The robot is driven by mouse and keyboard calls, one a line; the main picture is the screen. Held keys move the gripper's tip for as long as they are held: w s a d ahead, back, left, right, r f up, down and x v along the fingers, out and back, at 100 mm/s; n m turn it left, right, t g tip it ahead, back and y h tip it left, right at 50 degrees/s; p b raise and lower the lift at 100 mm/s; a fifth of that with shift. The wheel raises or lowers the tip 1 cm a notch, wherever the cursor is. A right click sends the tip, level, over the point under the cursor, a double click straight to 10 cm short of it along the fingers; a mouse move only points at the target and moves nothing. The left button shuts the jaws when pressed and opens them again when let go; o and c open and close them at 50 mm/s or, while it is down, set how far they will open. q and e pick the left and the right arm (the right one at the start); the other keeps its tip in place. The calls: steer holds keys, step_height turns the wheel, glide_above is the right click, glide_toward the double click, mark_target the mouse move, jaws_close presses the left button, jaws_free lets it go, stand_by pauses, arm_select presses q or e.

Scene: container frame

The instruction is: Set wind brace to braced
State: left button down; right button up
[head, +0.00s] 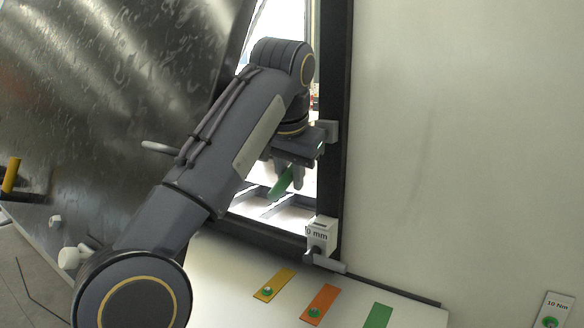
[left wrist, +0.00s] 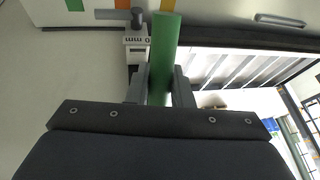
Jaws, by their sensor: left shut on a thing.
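My left gripper (head: 286,178) is shut on a green bar (head: 281,186), in front of the bright opening in the container frame. In the left wrist view the green bar (left wrist: 163,45) stands out lengthwise between the two grey fingers (left wrist: 160,88). Its far end is free in that view, and its near end is hidden by the gripper body. I cannot tell whether the bar is joined to anything, or whether it is the wind brace. My right gripper is in neither view.
A white block marked "0 mm" (head: 320,233) with a grey lever (head: 326,263) sits at the opening's lower right corner. A dark post (head: 333,180) borders the opening. Yellow (head: 274,284), orange (head: 318,305) and green (head: 377,316) strips lie below. A metal panel (head: 110,80) stands left.

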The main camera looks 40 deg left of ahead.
arm_select(q)
steer(key=shift+s+r+g+p, duration=0.3)
steer(key=shift+r+g+p, duration=0.15)
steer(key=shift+r+g, duration=0.35)
steer(key=c, duration=1.3)
jaws_free()
steer(key=shift+c, duration=0.2)
